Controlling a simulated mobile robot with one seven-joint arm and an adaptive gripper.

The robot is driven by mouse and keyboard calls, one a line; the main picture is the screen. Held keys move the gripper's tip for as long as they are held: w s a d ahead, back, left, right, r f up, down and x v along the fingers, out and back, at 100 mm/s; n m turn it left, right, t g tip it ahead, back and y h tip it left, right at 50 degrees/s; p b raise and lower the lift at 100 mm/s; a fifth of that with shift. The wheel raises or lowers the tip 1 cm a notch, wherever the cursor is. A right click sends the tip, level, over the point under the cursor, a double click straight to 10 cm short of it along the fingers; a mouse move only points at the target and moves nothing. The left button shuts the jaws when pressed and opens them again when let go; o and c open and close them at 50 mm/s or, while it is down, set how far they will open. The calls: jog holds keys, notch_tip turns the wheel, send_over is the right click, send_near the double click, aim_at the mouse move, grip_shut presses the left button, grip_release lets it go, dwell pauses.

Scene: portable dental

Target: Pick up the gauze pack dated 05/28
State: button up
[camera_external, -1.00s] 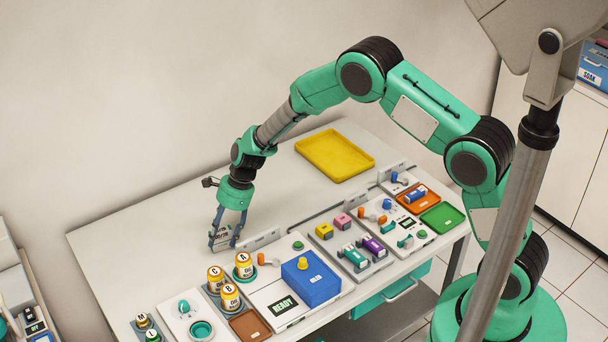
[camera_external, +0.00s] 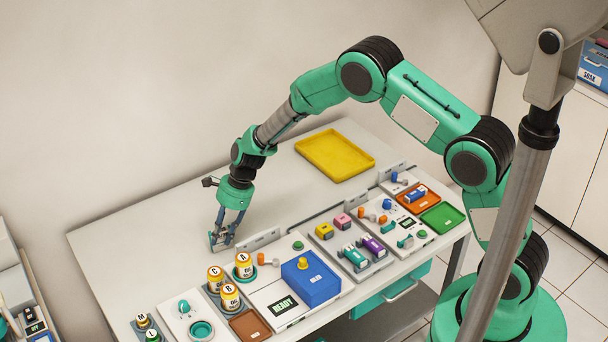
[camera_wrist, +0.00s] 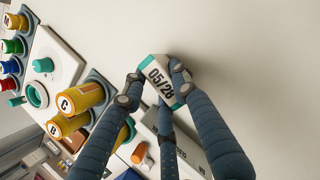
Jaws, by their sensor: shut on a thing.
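The gauze pack (camera_wrist: 161,80) is a small white block with teal edges and the print 05/28, seen large in the wrist view. My gripper (camera_wrist: 152,88) is shut on it, with fingertips on both sides of the pack. In the outside view my gripper (camera_external: 222,240) is low at the tabletop, behind the bottles. There the fingers mostly cover the pack, and I cannot tell whether it touches the table.
Bottles A (camera_external: 243,266), B (camera_external: 230,297) and C (camera_external: 216,279) stand just in front of my gripper. A blue box (camera_external: 310,285) is to the right. A yellow tray (camera_external: 335,178) lies at the back. The table (camera_external: 160,222) is bare left of my gripper.

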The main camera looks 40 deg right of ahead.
aim_at(221, 232)
jog(key=shift+r, duration=0.1)
notch_tip(221, 232, up, 10)
jog(key=shift+f+p, duration=0.1)
jog(key=shift+p, duration=0.85)
